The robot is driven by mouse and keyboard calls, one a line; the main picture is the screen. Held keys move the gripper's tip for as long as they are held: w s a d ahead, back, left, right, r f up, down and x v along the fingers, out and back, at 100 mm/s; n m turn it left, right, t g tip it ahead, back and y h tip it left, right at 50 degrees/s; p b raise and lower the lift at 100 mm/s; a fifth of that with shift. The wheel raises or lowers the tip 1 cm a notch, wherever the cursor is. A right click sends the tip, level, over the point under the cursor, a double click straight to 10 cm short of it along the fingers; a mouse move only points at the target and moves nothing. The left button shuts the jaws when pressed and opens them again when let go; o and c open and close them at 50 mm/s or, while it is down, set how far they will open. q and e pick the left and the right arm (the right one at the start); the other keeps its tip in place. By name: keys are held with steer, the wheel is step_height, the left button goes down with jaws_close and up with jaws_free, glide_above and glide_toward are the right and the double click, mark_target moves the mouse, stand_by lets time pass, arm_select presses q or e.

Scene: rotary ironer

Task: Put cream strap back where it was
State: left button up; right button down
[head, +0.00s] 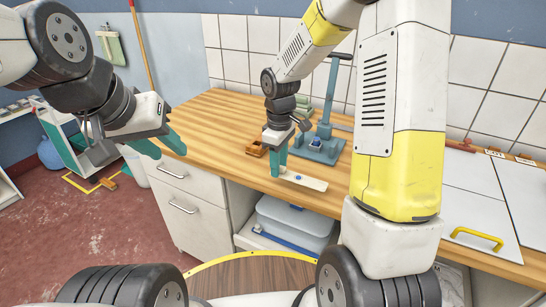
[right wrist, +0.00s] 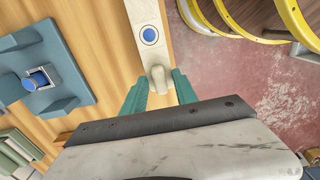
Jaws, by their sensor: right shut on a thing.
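The cream strap (head: 311,183) is a pale flat strip with a blue round spot, at the front edge of the wooden counter in the head view. It also shows in the right wrist view (right wrist: 146,14), running away from my gripper along the counter edge. My right gripper (head: 276,170) is shut on the strap's near end, where a cream knob (right wrist: 158,75) sits between the green fingers. I cannot tell whether the strap touches the counter. My left gripper (head: 160,147) is open and empty, left of the counter over the floor.
A blue-grey stand (head: 320,150) with a tall handle is on the wooden counter (head: 215,115), behind the strap. A small orange-brown block (head: 255,149) lies left of it. White panels with a yellow handle (head: 477,238) are at right. A lidded bin (head: 295,218) sits under the counter.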

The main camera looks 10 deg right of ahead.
steer(key=shift+w+f, duration=0.1)
steer(key=shift+w, duration=1.05)
steer(key=shift+w+f, duration=0.2)
steer(key=shift+f, duration=1.6)
steer(key=c, duration=1)
jaws_free()
steer(key=shift+f, duration=0.1)
steer(key=shift+o, duration=0.3)
